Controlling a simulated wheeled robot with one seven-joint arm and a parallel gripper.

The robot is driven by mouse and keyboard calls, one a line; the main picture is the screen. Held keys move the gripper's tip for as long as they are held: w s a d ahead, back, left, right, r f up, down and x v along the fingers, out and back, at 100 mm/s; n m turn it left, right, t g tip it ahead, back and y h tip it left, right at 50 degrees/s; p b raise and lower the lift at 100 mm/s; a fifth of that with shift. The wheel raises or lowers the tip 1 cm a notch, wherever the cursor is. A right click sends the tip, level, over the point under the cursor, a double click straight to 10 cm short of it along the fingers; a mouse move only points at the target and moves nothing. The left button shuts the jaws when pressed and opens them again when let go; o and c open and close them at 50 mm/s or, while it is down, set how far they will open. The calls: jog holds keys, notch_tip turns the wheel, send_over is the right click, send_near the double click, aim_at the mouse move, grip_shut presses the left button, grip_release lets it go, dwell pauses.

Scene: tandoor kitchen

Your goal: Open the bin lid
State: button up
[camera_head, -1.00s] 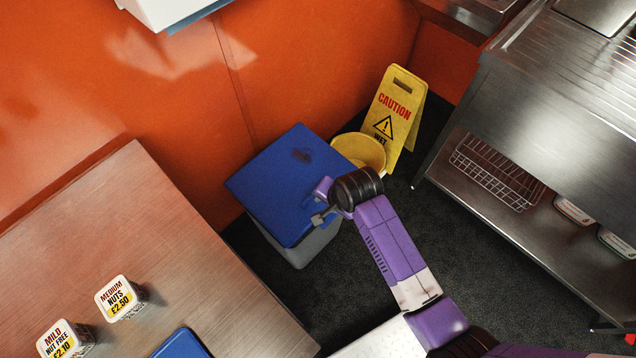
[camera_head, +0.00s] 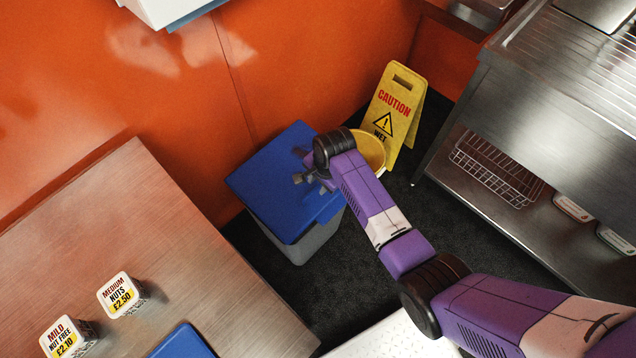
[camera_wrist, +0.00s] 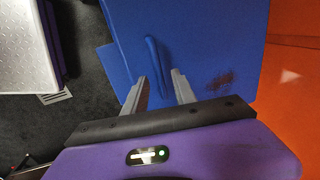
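The bin (camera_head: 301,242) is grey with a flat blue lid (camera_head: 265,178), and stands on the dark floor against the orange wall. The lid lies shut on it. In the wrist view the lid (camera_wrist: 228,45) fills the middle, with a raised blue handle (camera_wrist: 158,62) on it and a dark smudge to one side. My gripper (camera_head: 298,166) is over the lid in the head view. In the wrist view its two grey fingers (camera_wrist: 161,84) are apart, with the handle just ahead of and between their tips. Contact with the handle cannot be told.
A yellow bucket (camera_head: 370,148) and a yellow caution sign (camera_head: 396,105) stand right behind the bin. A steel counter with a lower shelf (camera_head: 480,205) is at right. Dark floor (camera_head: 345,262) is clear in front.

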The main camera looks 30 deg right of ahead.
jog(key=shift+f, duration=0.25)
grip_shut()
dwell(1.4)
